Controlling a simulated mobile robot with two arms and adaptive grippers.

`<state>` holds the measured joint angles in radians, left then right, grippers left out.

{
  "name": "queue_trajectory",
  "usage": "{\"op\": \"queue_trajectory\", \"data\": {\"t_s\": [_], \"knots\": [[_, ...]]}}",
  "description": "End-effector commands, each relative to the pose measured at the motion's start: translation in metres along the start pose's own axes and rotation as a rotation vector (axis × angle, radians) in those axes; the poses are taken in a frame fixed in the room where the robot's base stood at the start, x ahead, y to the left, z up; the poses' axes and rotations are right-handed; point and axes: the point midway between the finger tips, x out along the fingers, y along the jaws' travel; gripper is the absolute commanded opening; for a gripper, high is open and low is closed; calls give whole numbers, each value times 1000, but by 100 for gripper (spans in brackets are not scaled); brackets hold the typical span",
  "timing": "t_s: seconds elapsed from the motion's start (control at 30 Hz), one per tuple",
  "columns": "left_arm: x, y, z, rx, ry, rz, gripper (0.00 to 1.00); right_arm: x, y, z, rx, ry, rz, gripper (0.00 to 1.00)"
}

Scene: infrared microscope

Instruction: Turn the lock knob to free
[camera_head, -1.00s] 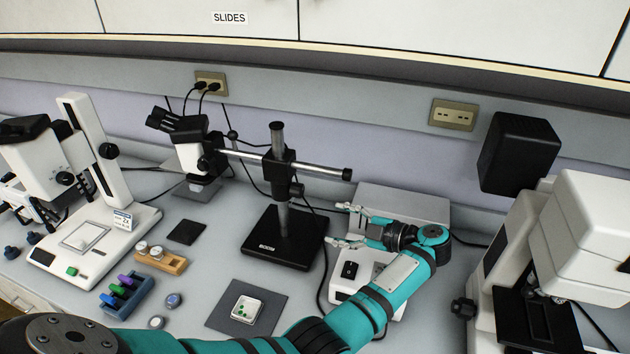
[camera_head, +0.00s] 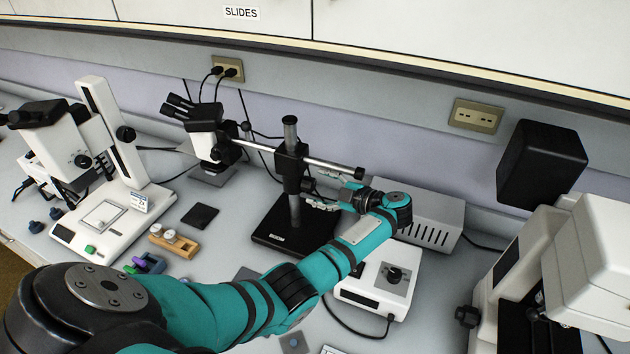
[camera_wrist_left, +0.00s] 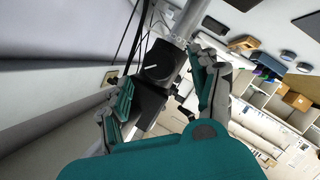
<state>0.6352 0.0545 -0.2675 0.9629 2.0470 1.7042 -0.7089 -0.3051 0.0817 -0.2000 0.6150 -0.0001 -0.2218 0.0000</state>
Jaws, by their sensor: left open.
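The boom stand (camera_head: 292,205) is a dark base with an upright metal post and a black clamp block. The lock knob (camera_wrist_left: 158,66), black with a white pointer line, faces me in the left wrist view. It also shows small on the right of the post in the head view (camera_head: 308,185). My left gripper (camera_head: 322,190) is open and points left at the knob. In the left wrist view the fingers of my left gripper (camera_wrist_left: 153,62) stand either side of the knob, apparently apart from it. My right gripper is out of view.
The horizontal boom arm (camera_head: 335,166) runs just above my gripper. A stereo microscope head (camera_head: 203,125) hangs at the boom's left end.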

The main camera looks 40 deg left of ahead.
Motion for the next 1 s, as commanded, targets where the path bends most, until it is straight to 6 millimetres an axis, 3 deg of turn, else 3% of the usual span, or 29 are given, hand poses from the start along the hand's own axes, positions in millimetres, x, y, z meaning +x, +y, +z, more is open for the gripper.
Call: {"op": "queue_trajectory", "data": {"t_s": [0.17,0.57,1.0], "knots": [[21,0,0,2,1,1,63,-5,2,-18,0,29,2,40],[28,-1,1,1,-1,0,62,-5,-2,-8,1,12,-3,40],[27,-1,1,2,-2,0,8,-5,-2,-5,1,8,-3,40]]}}
